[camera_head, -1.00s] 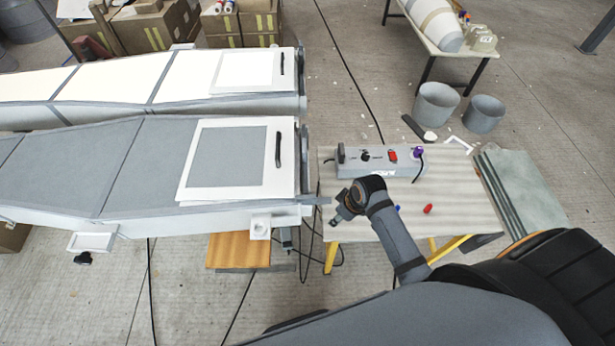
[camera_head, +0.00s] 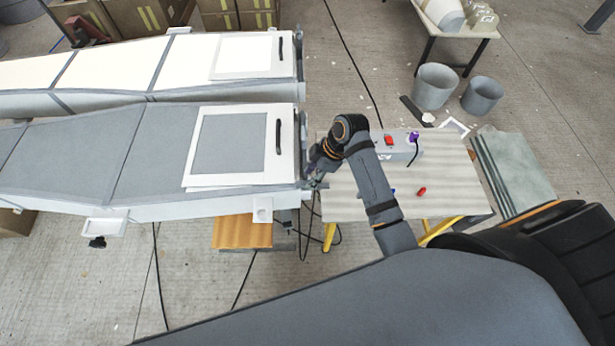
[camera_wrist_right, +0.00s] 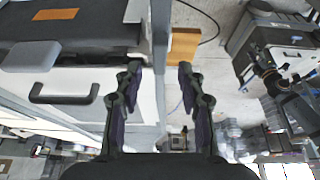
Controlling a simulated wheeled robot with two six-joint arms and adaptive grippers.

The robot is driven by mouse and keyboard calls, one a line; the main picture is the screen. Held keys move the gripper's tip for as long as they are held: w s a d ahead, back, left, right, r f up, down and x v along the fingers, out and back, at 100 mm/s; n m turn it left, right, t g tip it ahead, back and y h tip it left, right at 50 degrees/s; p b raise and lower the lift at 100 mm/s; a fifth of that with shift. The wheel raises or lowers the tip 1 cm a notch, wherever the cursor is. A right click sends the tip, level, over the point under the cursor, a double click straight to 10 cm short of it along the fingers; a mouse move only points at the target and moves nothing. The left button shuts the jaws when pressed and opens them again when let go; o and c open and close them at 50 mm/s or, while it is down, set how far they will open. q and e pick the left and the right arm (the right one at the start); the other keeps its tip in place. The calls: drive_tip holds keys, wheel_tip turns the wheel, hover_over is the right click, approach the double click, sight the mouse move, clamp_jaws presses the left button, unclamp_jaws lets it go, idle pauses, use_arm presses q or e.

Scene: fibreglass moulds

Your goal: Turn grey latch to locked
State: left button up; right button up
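My right gripper (camera_head: 311,176) is at the right end of the nearer grey mould (camera_head: 70,165), close to its end face. In the right wrist view the gripper (camera_wrist_right: 160,78) is open, with its two dark fingers apart. A pale grey upright strip (camera_wrist_right: 160,45) shows between and beyond the fingers, nearer the left one. I cannot tell whether it is the grey latch or whether a finger touches it. In the head view the gripper and wrist hide most of the latch area at the mould's end. My left gripper is not in view.
A work table (camera_head: 445,190) stands right of the mould, with a grey control box (camera_head: 400,148) partly behind my arm and a red object (camera_head: 421,191). A dark handle (camera_head: 278,137) stands on the mould's white-framed panel. A second mould (camera_head: 110,70) lies behind. Cables hang below.

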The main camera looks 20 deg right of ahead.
sight(306, 182)
drive_tip(key=shift+x, duration=1.65)
clamp_jaws()
